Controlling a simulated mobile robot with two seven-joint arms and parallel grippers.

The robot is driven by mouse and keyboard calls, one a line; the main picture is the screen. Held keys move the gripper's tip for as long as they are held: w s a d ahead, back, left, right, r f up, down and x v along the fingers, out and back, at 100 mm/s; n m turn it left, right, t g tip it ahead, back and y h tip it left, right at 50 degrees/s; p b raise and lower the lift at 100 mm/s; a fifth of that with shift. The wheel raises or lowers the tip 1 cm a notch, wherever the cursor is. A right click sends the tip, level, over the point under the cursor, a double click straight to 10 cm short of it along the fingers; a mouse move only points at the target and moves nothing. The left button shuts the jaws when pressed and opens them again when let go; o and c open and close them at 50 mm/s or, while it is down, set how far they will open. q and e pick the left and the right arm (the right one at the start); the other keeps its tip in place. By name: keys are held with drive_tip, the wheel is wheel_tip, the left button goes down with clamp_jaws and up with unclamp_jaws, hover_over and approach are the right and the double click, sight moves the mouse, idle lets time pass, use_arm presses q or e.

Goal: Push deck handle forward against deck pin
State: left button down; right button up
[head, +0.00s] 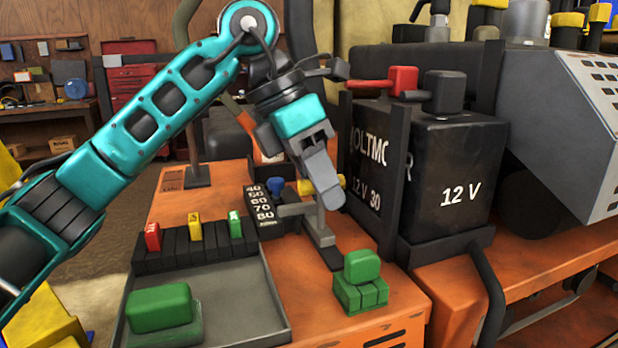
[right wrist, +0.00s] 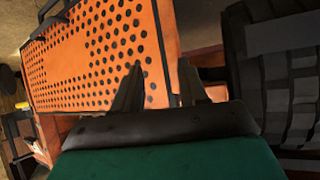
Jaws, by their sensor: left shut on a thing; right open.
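The deck handle (head: 305,187) is a lever with a yellow grip, standing on a dark slotted bracket on the orange console. My left gripper (head: 325,190) is shut on its grip from above, and yellow shows on both sides of the fingers. The fingers hide the middle of the grip. A blue knob (head: 275,186), which looks like the deck pin, sits at the black height scale (head: 262,210) just left of the handle. I cannot tell whether handle and pin touch. My right gripper (right wrist: 160,75) is open and empty in the right wrist view, before an orange perforated panel (right wrist: 100,55).
A black 12 V battery (head: 450,180) stands close to the right of my left gripper. A green switch (head: 361,280) sits in front. Red, yellow and green levers (head: 195,226) stand left, behind a grey tray (head: 235,300) holding a green block (head: 160,308).

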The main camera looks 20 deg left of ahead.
use_arm(q)
drive_tip(key=w, duration=0.1)
drive_tip(key=w+a+p, duration=0.2)
drive_tip(key=shift+w+a+r, duration=0.2)
drive_tip(key=shift+w+a, duration=0.05)
drive_tip(key=shift+w, duration=0.1)
drive_tip(key=shift+w+a, duration=0.1)
drive_tip(key=shift+w, duration=0.05)
drive_tip(key=shift+f, duration=0.1)
use_arm(e)
drive_tip(key=shift+s+d+r, duration=0.15)
drive_tip(key=shift+s+r, duration=0.2)
drive_tip(key=shift+r, duration=0.1)
use_arm(q)
drive_tip(key=c, duration=1)
unclamp_jaws()
drive_tip(key=shift+c, duration=0.2)
drive_tip(key=shift+o, duration=0.4)
drive_tip(key=shift+f, duration=0.1)
use_arm(e)
drive_tip(key=shift+h, duration=0.3)
drive_tip(key=shift+a, duration=0.2)
